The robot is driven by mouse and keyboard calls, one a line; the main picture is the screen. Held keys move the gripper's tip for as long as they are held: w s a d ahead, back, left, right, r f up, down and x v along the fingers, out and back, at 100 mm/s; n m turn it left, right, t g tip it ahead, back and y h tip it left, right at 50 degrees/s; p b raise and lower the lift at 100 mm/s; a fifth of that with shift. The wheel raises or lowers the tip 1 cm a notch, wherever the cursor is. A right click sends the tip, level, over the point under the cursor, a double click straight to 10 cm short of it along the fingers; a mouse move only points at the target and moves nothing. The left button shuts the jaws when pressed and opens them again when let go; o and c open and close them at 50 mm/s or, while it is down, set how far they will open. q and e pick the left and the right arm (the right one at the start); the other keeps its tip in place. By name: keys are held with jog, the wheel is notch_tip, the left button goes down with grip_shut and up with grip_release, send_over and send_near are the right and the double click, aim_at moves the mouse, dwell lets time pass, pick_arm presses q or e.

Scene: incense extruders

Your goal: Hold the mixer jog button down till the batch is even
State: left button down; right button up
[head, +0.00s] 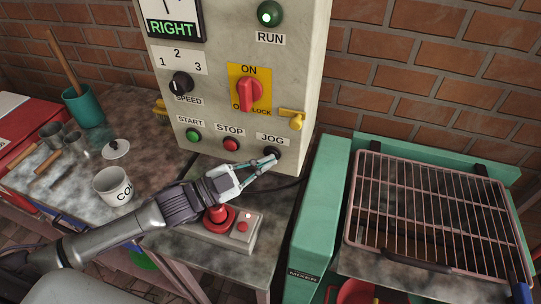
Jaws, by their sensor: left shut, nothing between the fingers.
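The black JOG button (272,154) sits at the lower right of the beige control panel (222,60), under its JOG label. My left gripper (270,162) is shut and empty, with its fingertips at the button and partly covering it. I cannot tell whether the button is pressed in. The batch is not visible. My right gripper is not in view.
A box with a red mushroom button (220,215) lies under my left gripper. The red rotary switch (249,94) points to ON, with a yellow lock tab (292,118) beside it. A white mug (113,186) and teal cup (84,106) stand on the left bench.

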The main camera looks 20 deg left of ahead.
pick_arm(q)
jog(key=shift+s+p, duration=0.45)
jog(key=shift+s, duration=0.45)
jog(key=s+p, duration=0.2)
jog(key=s, duration=0.3)
jog(key=shift+a, duration=0.1)
dwell(0.6)
